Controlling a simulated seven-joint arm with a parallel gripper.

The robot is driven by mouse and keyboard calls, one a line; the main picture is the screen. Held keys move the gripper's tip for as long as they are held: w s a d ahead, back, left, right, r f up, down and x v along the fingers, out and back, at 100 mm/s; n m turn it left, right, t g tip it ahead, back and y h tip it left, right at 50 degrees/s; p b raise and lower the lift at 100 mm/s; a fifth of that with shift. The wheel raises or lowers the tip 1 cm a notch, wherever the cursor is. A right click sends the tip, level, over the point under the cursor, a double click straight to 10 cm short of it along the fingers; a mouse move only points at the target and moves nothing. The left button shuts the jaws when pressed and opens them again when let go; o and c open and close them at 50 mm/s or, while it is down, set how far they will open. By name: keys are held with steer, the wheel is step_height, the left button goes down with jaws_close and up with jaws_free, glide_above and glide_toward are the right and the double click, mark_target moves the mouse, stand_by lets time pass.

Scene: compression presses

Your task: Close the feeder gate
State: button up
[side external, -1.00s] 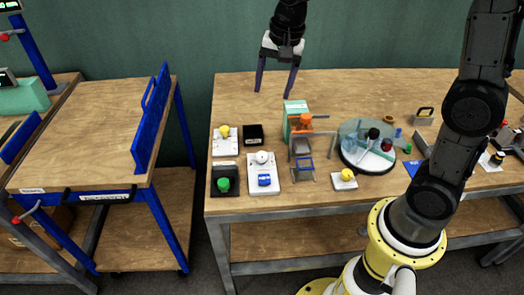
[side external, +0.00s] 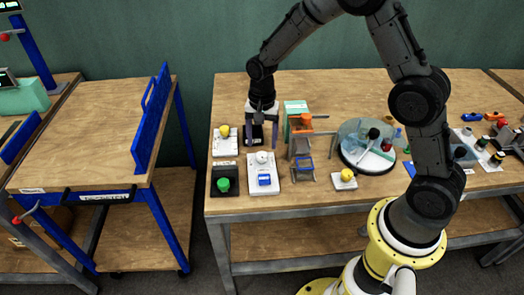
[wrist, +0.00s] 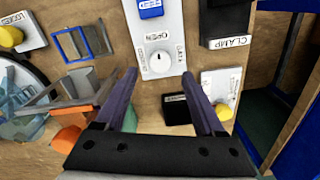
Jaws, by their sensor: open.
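A white panel (side external: 257,186) near the table's front left carries a round white knob (side external: 262,157) and a blue button (side external: 264,180). In the wrist view the knob (wrist: 160,63) sits among labels that read OPEN, GATE and CLOSED; a small dark mark on it faces the OPEN side. My gripper (side external: 261,146) points down at the panel's far end. In the wrist view my gripper (wrist: 160,75) is open, with one finger on each side of the knob. I cannot tell whether the fingers touch it.
A black box (side external: 257,133) lies just behind the panel, close to my gripper. A white plate with a yellow knob (side external: 224,132) and a black panel with a green button (side external: 224,184) are at left. A round glass-like dish (side external: 350,155) stands at right.

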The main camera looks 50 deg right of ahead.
mark_target(262, 154)
steer(key=shift+f, duration=2.45)
jaws_close()
